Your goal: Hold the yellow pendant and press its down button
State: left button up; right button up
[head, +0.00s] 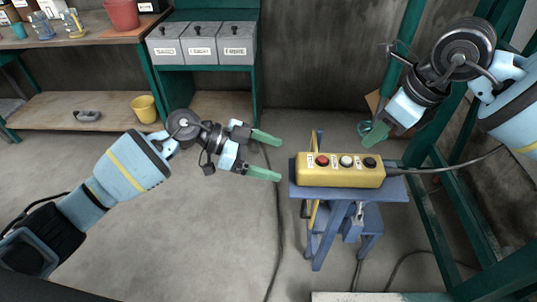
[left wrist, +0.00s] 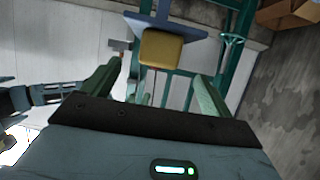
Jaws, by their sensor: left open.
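The yellow pendant (head: 340,179) lies on a small blue stand (head: 331,193), with a red, a white and a black button in a row along its top. A cable leaves its right end. My left gripper (head: 272,156) is open and empty, a short way left of the pendant, its green fingers pointing toward it. In the left wrist view the pendant's yellow end (left wrist: 161,50) shows ahead, between and beyond the open fingers (left wrist: 153,90). My right gripper (head: 374,132) is above and right of the pendant, apart from it; its finger opening is unclear.
A green shelf (head: 214,67) with several grey bins stands at the back. A wooden bench (head: 90,28) with a red pot and a yellow bucket (head: 144,108) is at the left. Green frame posts (head: 460,215) stand at the right. Cables lie on the floor.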

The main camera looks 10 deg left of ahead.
aim_at(300, 166)
pick_arm(q)
jog(key=shift+x, duration=3.9)
jog(key=c, duration=1.3)
pick_arm(e)
grip_shut()
